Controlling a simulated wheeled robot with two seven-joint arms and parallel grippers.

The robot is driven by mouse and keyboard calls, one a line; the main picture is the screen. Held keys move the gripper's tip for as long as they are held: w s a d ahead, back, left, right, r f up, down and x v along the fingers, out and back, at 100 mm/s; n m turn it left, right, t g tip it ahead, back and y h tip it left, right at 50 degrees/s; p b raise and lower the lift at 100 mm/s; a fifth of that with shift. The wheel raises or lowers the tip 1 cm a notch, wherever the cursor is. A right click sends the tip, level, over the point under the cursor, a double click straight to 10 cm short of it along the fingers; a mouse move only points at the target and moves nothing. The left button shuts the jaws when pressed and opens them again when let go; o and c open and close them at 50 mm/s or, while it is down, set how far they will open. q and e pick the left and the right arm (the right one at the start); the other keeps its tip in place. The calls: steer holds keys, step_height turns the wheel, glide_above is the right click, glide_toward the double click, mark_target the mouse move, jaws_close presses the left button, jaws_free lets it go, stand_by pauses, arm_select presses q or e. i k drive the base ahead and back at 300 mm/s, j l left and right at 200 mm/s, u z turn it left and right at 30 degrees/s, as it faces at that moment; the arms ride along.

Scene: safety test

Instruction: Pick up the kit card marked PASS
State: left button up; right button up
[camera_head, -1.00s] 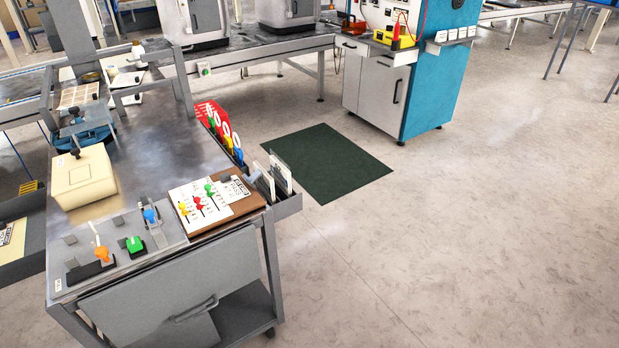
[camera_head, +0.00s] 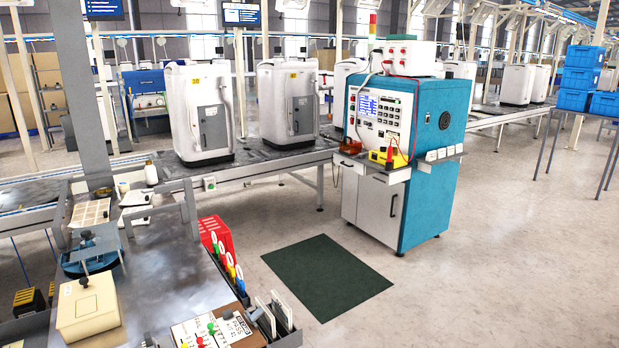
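A small white card (camera_head: 236,328) with dark lettering that seems to read PASS lies at the near right end of the grey worktop (camera_head: 165,290), at the bottom of the view. It lies beside a white board (camera_head: 192,331) with red and green pegs. Two pale upright cards (camera_head: 282,311) stand in a grey holder on the worktop's right edge; their faces cannot be read. Neither of my grippers is in view.
Colored tags (camera_head: 231,268) stand along the worktop's right edge, near a red crate (camera_head: 216,236). A cream box (camera_head: 88,308) sits at left. A dark green mat (camera_head: 328,276) lies on open floor before the blue test cabinet (camera_head: 430,160). White machines (camera_head: 198,112) stand behind.

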mark_target(232, 326)
steer(key=l+u, duration=0.3)
steer(key=i+l+u, duration=0.1)
steer(key=l+u, duration=0.25)
steer(key=i+l+u, duration=0.5)
steer(key=i, duration=0.25)
